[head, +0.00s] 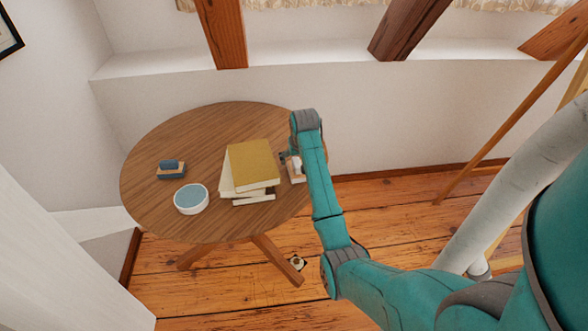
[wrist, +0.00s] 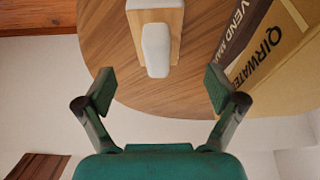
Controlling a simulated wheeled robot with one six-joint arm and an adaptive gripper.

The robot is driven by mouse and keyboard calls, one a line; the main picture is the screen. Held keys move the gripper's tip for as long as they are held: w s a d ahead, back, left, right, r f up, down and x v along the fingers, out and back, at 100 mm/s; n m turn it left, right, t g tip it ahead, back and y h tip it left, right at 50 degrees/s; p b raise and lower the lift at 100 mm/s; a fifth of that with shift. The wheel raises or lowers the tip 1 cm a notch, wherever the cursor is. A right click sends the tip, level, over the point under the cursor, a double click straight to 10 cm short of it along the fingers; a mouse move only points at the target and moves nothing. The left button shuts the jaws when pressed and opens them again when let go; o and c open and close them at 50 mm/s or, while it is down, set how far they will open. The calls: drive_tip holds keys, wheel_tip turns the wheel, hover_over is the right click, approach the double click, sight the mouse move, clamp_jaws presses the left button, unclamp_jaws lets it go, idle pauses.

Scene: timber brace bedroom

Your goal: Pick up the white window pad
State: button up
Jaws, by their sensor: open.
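The white window pad (wrist: 157,50) shows in the wrist view at the top centre, a rounded white block on a pale wood piece, lying on the round wooden table (wrist: 110,40). In the head view the white pad (head: 297,174) lies near the table's right edge, right of the books, partly hidden by my arm. My gripper (wrist: 160,88) is open and empty, its two fingers spread wide. The pad lies between the line of the fingers and ahead of the tips, apart from them. In the head view my gripper (head: 287,157) is small and mostly hidden behind my arm.
A stack of books with a mustard cover (head: 252,163) lies close left of the pad; its printed spines (wrist: 268,45) show at the wrist view's right. A white round dish (head: 191,199) and a blue block (head: 171,170) sit further left. A wall stands behind the table.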

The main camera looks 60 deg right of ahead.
sight(296, 166)
drive_tip(key=shift+d+x, duration=0.1)
drive_tip(key=shift+x, duration=1.7)
drive_tip(key=shift+d+x, duration=0.15)
drive_tip(key=shift+x, duration=1.6)
drive_tip(key=c, duration=1.3)
